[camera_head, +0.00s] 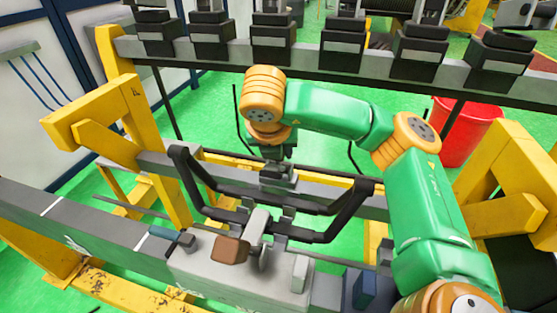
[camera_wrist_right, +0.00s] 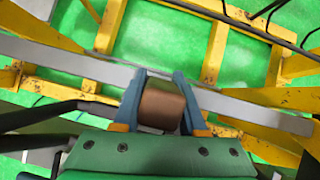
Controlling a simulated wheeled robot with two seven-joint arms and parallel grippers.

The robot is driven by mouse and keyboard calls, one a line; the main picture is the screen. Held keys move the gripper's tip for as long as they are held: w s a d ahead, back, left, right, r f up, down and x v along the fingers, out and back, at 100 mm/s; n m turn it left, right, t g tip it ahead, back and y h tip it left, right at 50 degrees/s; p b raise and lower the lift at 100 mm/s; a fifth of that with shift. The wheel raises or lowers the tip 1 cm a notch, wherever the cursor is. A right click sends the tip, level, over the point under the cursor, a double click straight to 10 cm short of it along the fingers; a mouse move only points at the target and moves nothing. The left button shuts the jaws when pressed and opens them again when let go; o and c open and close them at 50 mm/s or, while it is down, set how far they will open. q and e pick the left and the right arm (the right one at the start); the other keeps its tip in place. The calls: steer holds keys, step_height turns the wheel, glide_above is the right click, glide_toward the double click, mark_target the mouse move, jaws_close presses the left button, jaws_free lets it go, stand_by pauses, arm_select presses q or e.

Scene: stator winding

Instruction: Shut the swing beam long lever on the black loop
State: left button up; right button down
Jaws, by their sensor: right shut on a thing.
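The black loop (camera_head: 190,190) is an angular black frame in the middle of the head view, its two raised ends pointing left and right. It shows in part at the left of the wrist view (camera_wrist_right: 45,118). A long grey beam (camera_head: 155,163) runs across behind the loop. My right gripper (camera_head: 275,177) reaches down at this beam from above. In the right wrist view its two blue-grey fingers (camera_wrist_right: 160,98) are shut on a brown, rounded grip (camera_wrist_right: 161,106), with the beam passing behind. The head view hides this grip. My left gripper is out of view.
A pale block (camera_head: 205,268) with another brown piece (camera_head: 230,250) and an upright grey lever (camera_head: 257,227) stands in front of the loop. Yellow stands (camera_head: 100,120) flank the area. A rail with several black blocks (camera_head: 340,45) crosses behind. A red bin (camera_head: 465,135) stands right.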

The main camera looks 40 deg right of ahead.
steer(key=shift+s+a+f, duration=0.1)
stand_by(0.5)
steer(key=shift+c, duration=2.4)
jaws_free()
steer(key=p+v, duration=0.1)
steer(key=v, duration=0.5)
steer(key=shift+a+r, duration=0.15)
steer(key=shift+r, duration=0.1)
steer(key=shift+s+a+r+p, duration=0.15)
steer(key=shift+s+r+p, duration=0.05)
steer(key=shift+s+p, duration=0.1)
